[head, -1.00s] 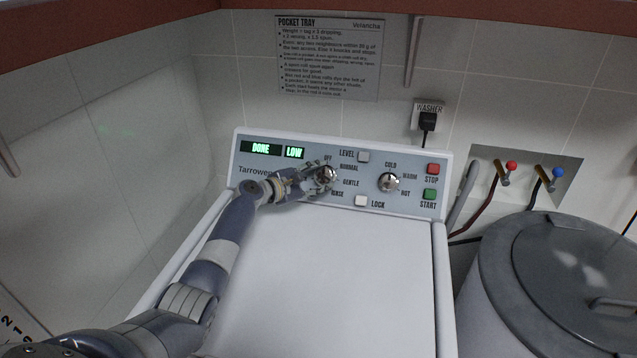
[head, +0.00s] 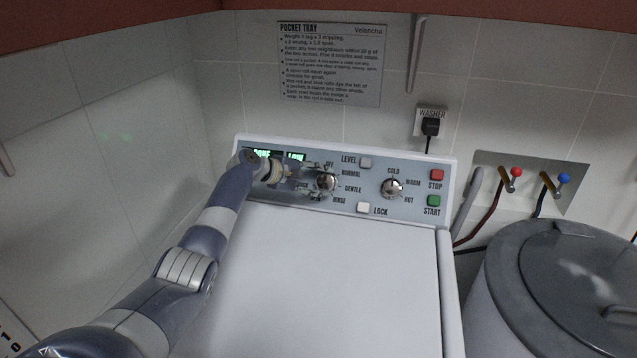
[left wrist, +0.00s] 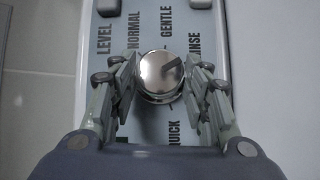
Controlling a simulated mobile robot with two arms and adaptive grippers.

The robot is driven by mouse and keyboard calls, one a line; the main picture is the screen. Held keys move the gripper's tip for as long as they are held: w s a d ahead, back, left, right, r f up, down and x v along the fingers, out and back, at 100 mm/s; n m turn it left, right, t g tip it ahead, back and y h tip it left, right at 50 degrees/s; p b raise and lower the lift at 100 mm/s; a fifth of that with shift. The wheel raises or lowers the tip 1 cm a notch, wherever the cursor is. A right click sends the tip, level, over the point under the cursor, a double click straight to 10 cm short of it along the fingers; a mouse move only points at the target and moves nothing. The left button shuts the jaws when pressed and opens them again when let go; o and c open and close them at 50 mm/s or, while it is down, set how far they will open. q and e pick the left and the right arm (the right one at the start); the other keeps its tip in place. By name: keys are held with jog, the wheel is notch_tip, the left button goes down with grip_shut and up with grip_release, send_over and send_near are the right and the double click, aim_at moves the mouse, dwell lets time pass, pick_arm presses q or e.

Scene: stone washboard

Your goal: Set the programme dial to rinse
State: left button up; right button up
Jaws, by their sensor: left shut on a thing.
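The programme dial (head: 328,182) is a round chrome knob on the washer's panel, ringed by printed words. My left gripper (head: 320,181) reaches it from the left and is shut on it, one finger above and one below. In the left wrist view the dial (left wrist: 158,76) sits between the two fingers of my left gripper (left wrist: 162,79). A dark line on its face points to the upper right there, towards the side of GENTLE and RINSE; the exact setting is hard to tell. The word RINSE (head: 339,200) is at the dial's lower right. My right gripper is not in view.
The temperature dial (head: 392,188), level button (head: 366,162), lock button (head: 363,207), red stop button (head: 437,174) and green start button (head: 433,200) share the panel. My wrist partly covers the display (head: 296,157). A lidded grey drum (head: 510,260) stands at the right.

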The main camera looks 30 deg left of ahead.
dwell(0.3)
pick_arm(q)
jog(key=o, duration=1.1)
jog(key=shift+d, duration=0.1)
jog(key=shift+c, duration=0.2)
jog(key=v, duration=1.2)
jog(key=shift+f, duration=0.1)
